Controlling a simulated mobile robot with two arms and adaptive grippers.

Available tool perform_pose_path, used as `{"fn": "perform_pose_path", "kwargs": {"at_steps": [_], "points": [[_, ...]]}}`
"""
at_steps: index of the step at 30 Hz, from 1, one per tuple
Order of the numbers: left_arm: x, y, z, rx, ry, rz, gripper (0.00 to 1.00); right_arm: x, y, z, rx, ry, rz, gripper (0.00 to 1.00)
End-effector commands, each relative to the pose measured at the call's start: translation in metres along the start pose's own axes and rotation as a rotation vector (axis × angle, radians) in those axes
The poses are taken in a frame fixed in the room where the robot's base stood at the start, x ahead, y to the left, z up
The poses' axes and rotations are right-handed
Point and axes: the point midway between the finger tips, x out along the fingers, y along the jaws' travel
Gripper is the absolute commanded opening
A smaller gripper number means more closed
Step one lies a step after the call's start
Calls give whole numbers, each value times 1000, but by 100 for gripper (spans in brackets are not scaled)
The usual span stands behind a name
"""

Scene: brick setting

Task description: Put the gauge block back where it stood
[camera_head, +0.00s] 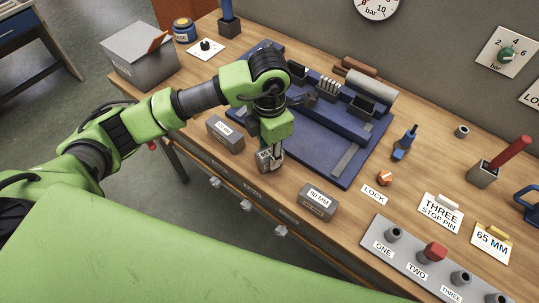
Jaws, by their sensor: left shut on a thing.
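My left gripper (274,160) points down near the front edge of the workbench and is shut on a grey gauge block (264,161). The block's label is too small to read, and the fingers hide part of it. I cannot tell whether the block touches the bench. A grey block (225,136) with a hard-to-read label is to its left. Another grey block labelled 90 MM (318,203) is to its right. Both stand along the front edge. My right gripper is not in view.
Behind the gripper is a blue fixture plate (346,166) with clamps. A grey rail (375,246) with stations ONE, TWO, THREE, a red knob (434,251) and cards (440,211) are at right. A grey bin (145,66) is at far left. Bare wood separates the blocks.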

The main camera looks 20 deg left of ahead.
Motion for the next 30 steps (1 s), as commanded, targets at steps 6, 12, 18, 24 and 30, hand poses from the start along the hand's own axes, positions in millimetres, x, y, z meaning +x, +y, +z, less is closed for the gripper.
{"fn": "perform_pose_path", "kwargs": {"at_steps": [6, 12, 18, 24, 30], "points": [[20, -2, -1, 4, 2, -2, 0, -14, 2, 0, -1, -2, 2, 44], [22, -2, -1, 4, 1, -1, 0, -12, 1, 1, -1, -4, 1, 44], [25, -2, -1, 3, 1, -2, 35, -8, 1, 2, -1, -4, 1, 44], [25, -2, -1, 3, 2, -2, 44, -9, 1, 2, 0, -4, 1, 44], [23, -2, -1, 3, 2, -2, 44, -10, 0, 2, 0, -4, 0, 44]]}}
